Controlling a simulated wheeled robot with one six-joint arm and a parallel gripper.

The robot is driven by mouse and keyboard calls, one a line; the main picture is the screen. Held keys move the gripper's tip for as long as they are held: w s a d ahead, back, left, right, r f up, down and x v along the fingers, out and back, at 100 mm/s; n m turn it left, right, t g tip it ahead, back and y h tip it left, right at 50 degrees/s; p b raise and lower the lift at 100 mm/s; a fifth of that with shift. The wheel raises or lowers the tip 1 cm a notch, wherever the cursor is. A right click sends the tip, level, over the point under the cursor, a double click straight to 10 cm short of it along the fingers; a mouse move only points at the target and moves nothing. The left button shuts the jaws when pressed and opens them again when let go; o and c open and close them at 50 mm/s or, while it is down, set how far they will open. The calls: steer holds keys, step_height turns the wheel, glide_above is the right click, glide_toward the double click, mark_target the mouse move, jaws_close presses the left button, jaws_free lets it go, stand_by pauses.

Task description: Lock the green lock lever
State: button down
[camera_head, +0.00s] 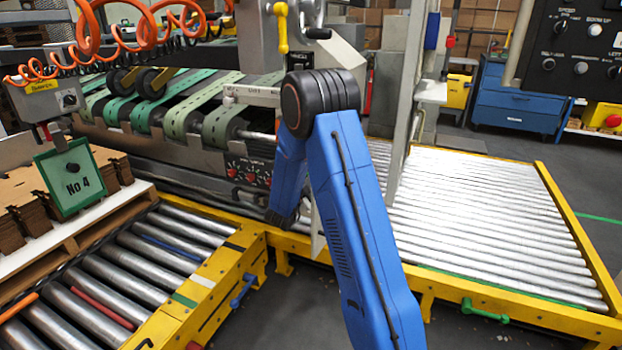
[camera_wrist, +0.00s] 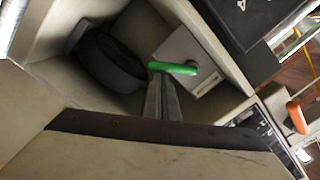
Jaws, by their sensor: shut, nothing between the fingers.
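A green lever (camera_wrist: 173,68) shows in the wrist view, mounted on a light grey plate (camera_wrist: 206,72) and lying roughly level across the picture. My gripper (camera_wrist: 161,80) is shut with nothing between its fingers. Its fingertips are right at the lever's left end in the picture; I cannot tell whether they touch it. In the head view my arm hides the place where the gripper works, and this lever cannot be made out there. Another green handle (camera_head: 485,312) sits low on the yellow conveyor frame in the head view.
A dark round wheel (camera_wrist: 112,58) stands left of the lever inside a pale housing. An orange handle (camera_wrist: 297,117) is at the right.

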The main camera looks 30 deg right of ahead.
steer(key=m, duration=0.2)
steer(key=w+a+f+m, duration=0.1)
steer(key=m, duration=0.1)
steer(key=w+f+m, duration=0.1)
steer(key=m, duration=0.1)
steer(key=shift+a+f, duration=0.15)
steer(key=shift+a, duration=0.15)
steer(key=shift+w+a, duration=0.1)
steer(key=shift+w, duration=0.1)
stand_by(0.4)
steer(key=shift+f, duration=0.1)
